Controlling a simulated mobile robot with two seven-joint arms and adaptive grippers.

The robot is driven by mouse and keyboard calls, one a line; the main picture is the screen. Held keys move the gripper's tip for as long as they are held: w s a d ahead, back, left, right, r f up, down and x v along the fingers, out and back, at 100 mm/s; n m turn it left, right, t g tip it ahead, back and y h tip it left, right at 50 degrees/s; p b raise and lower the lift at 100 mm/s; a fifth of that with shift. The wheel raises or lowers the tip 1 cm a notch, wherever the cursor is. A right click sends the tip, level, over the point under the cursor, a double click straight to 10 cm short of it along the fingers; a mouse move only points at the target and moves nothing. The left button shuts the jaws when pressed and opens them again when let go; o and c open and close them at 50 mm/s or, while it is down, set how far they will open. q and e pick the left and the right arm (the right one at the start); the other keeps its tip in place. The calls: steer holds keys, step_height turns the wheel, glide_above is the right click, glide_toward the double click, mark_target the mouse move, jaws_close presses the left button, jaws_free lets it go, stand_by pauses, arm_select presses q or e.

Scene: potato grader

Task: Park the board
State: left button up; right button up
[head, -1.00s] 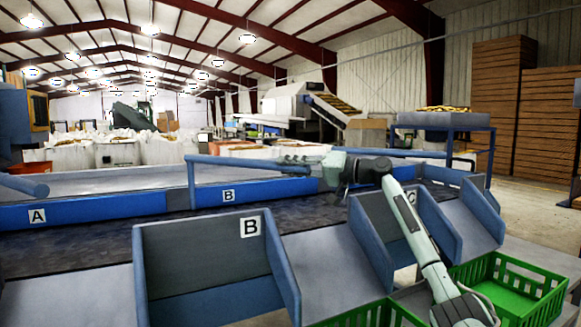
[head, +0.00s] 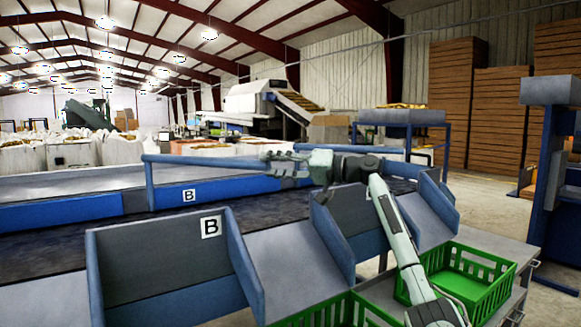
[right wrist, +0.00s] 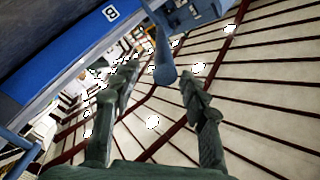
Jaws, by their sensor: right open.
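I cannot tell for sure which part is the board. A blue bar (head: 205,160) on a post stands over the far side of the dark belt, above a low blue side panel (head: 235,188) marked B. My right gripper (head: 280,165) is open in front of the bar's right part in the head view. In the right wrist view its fingers (right wrist: 158,88) are spread, with a rounded blue bar end (right wrist: 165,68) showing between them. Nothing is visibly held, and contact cannot be told. My left gripper is not in view.
Grey-blue chutes, one marked B (head: 160,250), line the near side of the belt (head: 50,243). A green crate (head: 475,290) stands beneath at the right. A blue stand (head: 550,190) is at the far right, with floor open before it.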

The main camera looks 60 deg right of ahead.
steer(key=v, duration=0.5)
steer(key=shift+s+d, duration=0.1)
steer(key=shift+s, duration=0.2)
